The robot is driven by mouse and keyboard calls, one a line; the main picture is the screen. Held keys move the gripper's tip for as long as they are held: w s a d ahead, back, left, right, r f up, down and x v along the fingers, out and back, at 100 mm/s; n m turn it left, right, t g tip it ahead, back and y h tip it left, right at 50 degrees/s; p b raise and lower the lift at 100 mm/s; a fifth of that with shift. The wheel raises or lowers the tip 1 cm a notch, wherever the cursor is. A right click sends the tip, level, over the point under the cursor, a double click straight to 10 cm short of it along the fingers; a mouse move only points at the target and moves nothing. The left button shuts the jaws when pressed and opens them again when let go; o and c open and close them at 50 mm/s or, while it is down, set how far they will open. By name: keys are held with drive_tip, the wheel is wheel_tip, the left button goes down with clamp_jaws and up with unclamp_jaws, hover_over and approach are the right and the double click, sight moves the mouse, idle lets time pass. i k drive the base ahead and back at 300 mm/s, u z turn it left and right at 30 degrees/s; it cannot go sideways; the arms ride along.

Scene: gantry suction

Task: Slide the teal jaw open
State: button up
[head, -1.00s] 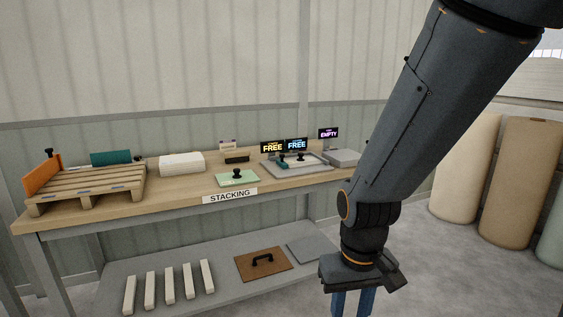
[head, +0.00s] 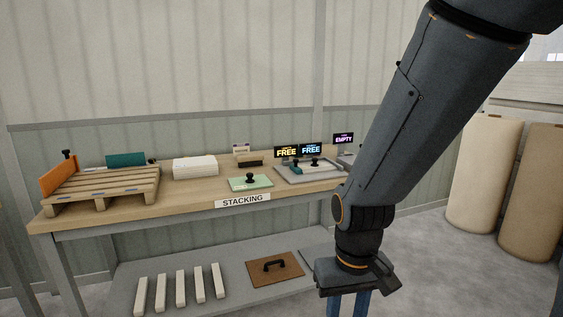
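A teal upright plate (head: 126,160) stands at the back edge of the wooden pallet (head: 105,185), on the left of the bench. An orange upright plate (head: 59,177) with a black knob stands at the pallet's left end. A smaller teal piece (head: 297,169) with a black knob lies on the grey tray (head: 312,178) below the two FREE signs. I cannot tell which teal piece is the jaw. My gripper (head: 348,304) hangs in front of the bench, low and to the right, far from both. Its blue fingers are apart with nothing seen between them; their tips are cut off.
The bench (head: 180,207) carries a white stack (head: 195,167) and a green plate (head: 250,183) with a black knob. The lower shelf (head: 230,293) holds several pale bars and a brown board (head: 275,268) with a handle. Large rolls (head: 483,175) stand at the right.

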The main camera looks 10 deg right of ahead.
sight(294, 167)
drive_tip(key=u, duration=0.2)
drive_tip(key=i, duration=0.95)
drive_tip(key=z, duration=0.45)
